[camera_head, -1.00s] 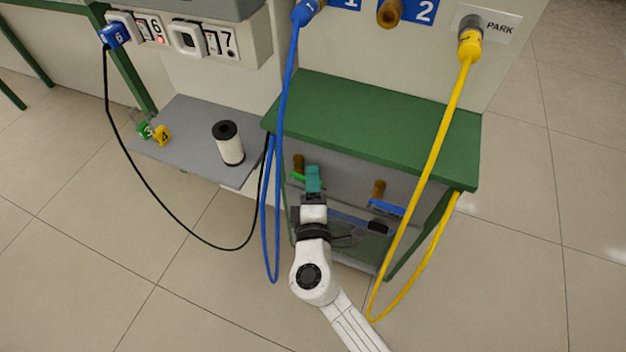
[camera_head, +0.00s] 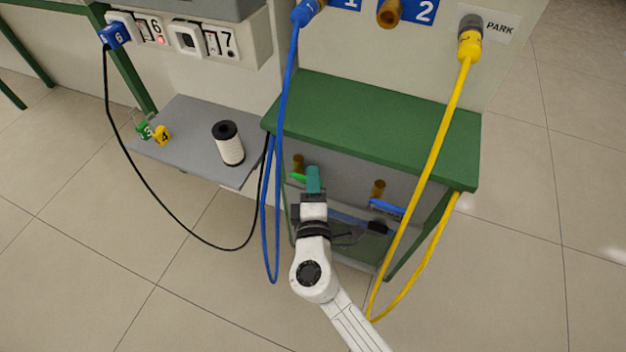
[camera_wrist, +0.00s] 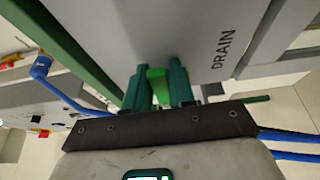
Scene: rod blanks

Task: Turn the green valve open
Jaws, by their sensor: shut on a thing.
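The green valve's handle (camera_head: 297,178) shows as a short bright green bar beside a brown pipe end, under the green-topped bench, in the head view. My gripper (camera_head: 313,180) is at that handle, with its teal fingers covering part of it. In the wrist view the bright green handle (camera_wrist: 158,86) stands between the two teal fingers of my gripper (camera_wrist: 154,76), which are shut on it. The valve's body is mostly hidden, and I cannot tell how far the handle is turned.
A blue valve handle (camera_head: 387,208) sits to the right. The blue hose (camera_head: 278,150) hangs close left of my gripper, and the yellow hose (camera_head: 432,160) hangs to the right. The green bench top (camera_head: 375,120) overhangs above. The wrist view shows a grey panel marked DRAIN (camera_wrist: 224,48).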

